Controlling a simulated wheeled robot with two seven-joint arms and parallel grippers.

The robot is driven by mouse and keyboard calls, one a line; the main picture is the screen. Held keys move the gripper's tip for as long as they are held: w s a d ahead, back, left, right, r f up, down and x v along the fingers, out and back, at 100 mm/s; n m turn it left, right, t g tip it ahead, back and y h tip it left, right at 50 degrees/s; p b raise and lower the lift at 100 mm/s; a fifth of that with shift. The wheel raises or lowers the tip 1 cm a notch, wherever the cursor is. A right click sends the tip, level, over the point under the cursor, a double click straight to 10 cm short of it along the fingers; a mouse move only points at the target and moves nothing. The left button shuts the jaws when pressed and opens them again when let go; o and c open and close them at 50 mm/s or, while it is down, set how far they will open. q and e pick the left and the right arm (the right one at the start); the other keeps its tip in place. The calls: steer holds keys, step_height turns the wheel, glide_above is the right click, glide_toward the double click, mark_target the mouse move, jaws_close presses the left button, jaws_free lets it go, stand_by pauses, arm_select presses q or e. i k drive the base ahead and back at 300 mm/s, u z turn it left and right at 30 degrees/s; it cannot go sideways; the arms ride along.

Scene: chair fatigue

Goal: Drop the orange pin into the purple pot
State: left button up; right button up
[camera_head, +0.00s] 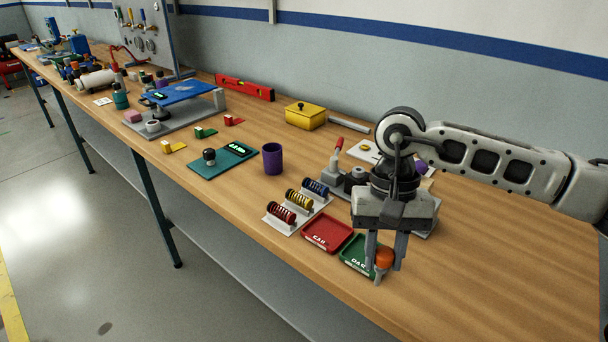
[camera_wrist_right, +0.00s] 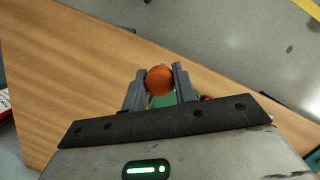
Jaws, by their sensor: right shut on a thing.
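The orange pin (camera_head: 384,258) has a rounded orange head and is held between the fingers of my right gripper (camera_head: 383,262), near the front edge of the table by the green tray. Its orange head also shows between the two fingertips in the right wrist view (camera_wrist_right: 160,80). My right gripper (camera_wrist_right: 160,85) is shut on it. The purple pot (camera_head: 272,158) stands upright on the table, left of and farther back than my right gripper, beside the teal scale. Its inside is mostly hidden. My left gripper is in neither view.
A red tray (camera_head: 327,233) and a green tray (camera_head: 358,262) lie near the front edge. A rack with red, yellow and blue springs (camera_head: 300,201) stands between them and the pot. A yellow box (camera_head: 305,116) is behind. The table (camera_head: 480,250) is clear at right.

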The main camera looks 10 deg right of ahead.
mark_target(279, 161)
steer(key=z, duration=0.1)
steer(key=k, duration=0.5)
steer(key=u, duration=0.9)
steer(key=i, duration=1.5)
steer(key=z, duration=0.8)
